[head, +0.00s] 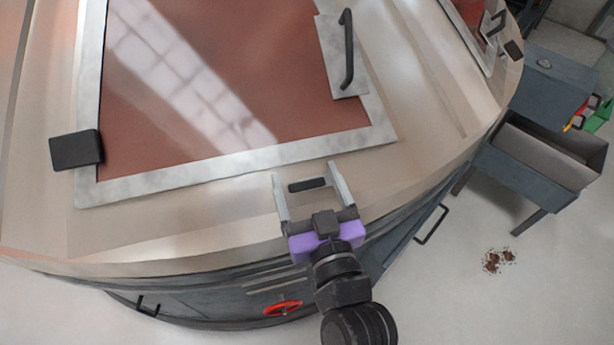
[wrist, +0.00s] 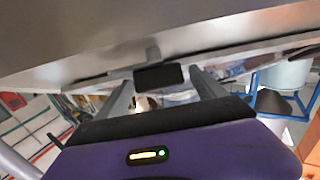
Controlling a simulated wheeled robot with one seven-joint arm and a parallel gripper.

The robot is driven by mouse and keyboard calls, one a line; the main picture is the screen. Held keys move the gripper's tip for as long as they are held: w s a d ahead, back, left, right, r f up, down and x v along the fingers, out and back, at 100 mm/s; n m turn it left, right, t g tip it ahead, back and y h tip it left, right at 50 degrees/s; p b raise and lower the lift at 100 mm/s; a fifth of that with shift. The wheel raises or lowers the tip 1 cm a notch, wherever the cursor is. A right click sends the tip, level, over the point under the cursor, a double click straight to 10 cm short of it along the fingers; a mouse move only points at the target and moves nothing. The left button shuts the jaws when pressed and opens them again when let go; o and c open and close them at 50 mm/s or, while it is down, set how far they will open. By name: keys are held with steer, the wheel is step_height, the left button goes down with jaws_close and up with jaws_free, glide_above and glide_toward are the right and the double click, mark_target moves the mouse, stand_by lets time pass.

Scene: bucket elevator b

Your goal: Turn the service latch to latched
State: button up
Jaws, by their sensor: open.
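A small black bar (head: 307,185), which looks like the service latch, lies on the beige casing just below the pale frame of the red-brown panel. It lies nearly parallel to the panel's lower edge. My gripper (head: 305,173) is open, with one finger on each side of the bar and a gap on both sides. In the wrist view the black bar (wrist: 160,77) shows between the fingertips of my gripper (wrist: 160,82), under the casing surface. I cannot tell how deep the fingers reach around it.
The red-brown panel (head: 230,80) has a black handle (head: 347,55) on a pale plate and a black block (head: 76,150) at its left. A red handwheel (head: 283,308) sits on the casing's lower side. A grey bin (head: 545,150) stands at right; brown debris (head: 492,262) lies on open floor.

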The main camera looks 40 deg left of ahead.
steer(key=c, duration=1.4)
steer(key=shift+o, duration=0.2)
steer(key=shift+f, duration=0.1)
